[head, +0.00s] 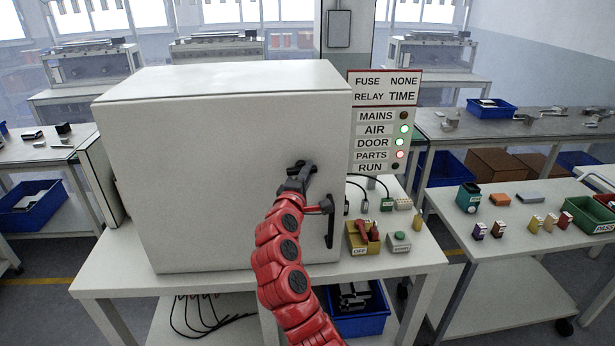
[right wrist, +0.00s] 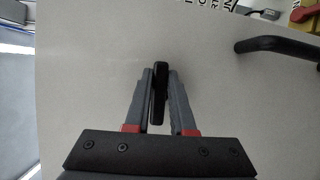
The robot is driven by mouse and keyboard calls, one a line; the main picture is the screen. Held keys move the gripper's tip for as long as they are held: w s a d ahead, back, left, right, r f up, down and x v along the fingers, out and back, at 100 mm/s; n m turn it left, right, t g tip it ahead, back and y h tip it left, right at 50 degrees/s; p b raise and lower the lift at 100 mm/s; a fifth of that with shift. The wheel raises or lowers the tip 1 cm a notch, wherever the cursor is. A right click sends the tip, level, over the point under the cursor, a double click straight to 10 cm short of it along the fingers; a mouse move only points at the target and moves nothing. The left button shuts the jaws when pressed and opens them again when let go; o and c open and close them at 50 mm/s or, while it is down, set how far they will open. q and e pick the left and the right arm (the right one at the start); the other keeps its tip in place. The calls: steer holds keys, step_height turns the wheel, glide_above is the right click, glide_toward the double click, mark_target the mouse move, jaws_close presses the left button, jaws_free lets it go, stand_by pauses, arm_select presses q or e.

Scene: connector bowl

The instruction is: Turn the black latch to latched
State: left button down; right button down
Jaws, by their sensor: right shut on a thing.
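A black latch (head: 302,165) sits on the front door of the large white cabinet (head: 215,150), above and left of a vertical black door handle (head: 330,222). My right gripper (head: 297,181) is at the latch, its red arm coming up from below. In the right wrist view my right gripper (right wrist: 159,98) has its two grey fingers on either side of the black latch (right wrist: 159,92), shut on it. The fingers hide part of the latch in the head view. The door handle (right wrist: 275,45) also shows at the upper right there. My left gripper is not in view.
A sign with indicator lights (head: 384,125) stands right of the cabinet; AIR and DOOR glow green, PARTS red. A yellow switch box (head: 358,240) and a grey button box (head: 399,242) are on the bench to the right. A side table (head: 500,255) holds small coloured parts.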

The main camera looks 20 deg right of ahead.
steer(key=shift+f+m, duration=0.1)
steer(key=shift+m, duration=0.4)
steer(key=c, duration=0.8)
jaws_free()
steer(key=shift+o, duration=0.2)
steer(key=b+v, duration=0.5)
steer(key=v, duration=1.2)
steer(key=shift+s+r, duration=0.15)
steer(key=shift+r, duration=0.05)
steer(key=shift+a, duration=0.15)
